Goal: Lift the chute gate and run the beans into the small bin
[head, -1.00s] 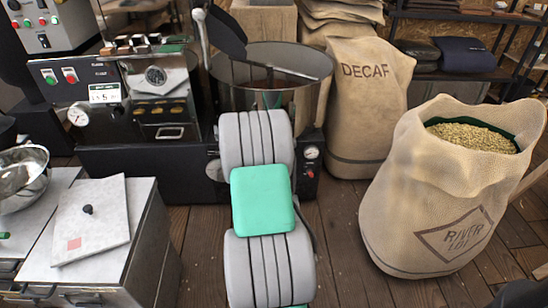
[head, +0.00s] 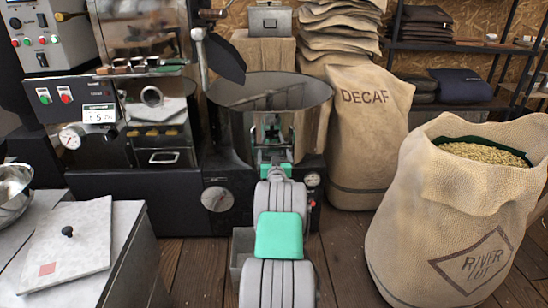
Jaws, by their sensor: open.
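A round metal drum (head: 235,118) with a stirring bar inside stands at the centre of the roaster. My gripper (head: 272,122) is open in front of the drum's front wall. I cannot tell whether it touches anything there. The chute gate is not clear to see; my gripper and wrist cover that part of the drum front. A grey open box, likely the small bin (head: 239,262), stands low at the left of my arm, partly hidden by it. No beans can be made out in the drum or the bin.
A DECAF sack (head: 368,135) stands right of the drum. An open River Lot sack (head: 440,225) of beans is at the right. A steel cabinet (head: 135,255) with a loose lid (head: 75,250) is at the left. Some wooden floor (head: 195,265) is free between.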

